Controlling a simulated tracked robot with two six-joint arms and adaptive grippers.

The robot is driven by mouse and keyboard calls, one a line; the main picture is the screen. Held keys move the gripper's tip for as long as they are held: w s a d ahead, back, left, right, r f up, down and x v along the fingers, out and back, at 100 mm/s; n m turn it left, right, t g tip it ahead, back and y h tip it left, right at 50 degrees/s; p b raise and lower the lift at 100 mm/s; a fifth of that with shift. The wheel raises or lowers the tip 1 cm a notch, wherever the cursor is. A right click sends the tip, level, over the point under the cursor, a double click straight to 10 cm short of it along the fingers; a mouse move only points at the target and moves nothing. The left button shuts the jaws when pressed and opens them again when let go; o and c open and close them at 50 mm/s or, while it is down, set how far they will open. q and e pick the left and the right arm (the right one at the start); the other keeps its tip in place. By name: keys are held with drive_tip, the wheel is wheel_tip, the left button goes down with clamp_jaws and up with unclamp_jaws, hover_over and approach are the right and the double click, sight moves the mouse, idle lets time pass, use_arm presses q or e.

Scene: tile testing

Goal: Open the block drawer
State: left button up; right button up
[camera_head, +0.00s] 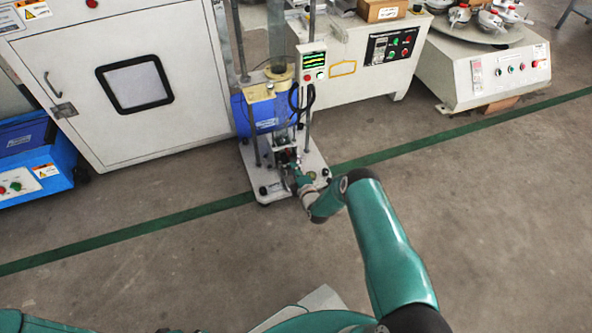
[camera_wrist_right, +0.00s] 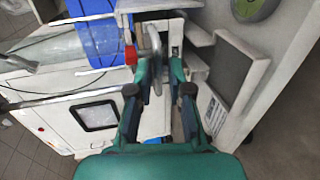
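A tall test rig with a white base plate (camera_head: 308,178) stands on the floor in the head view. My right arm reaches to its lower part, and the right gripper (camera_head: 289,163) is small and partly hidden there. In the right wrist view the right gripper (camera_wrist_right: 163,68) has its two fingers apart. A curved grey metal handle (camera_wrist_right: 151,47) lies between the fingers, closer to the left one; I cannot tell whether they touch. The block drawer itself is not clearly distinguishable among the white parts around the handle. My left gripper is not in view.
A white cabinet (camera_head: 180,85) stands to the left and a control box machine (camera_head: 355,60) behind to the right. A green line (camera_head: 420,145) crosses the floor. The floor at right is clear.

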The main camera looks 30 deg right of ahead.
drive_tip(key=shift+b+x, duration=0.3)
drive_tip(key=shift+x, duration=0.7)
clamp_jaws()
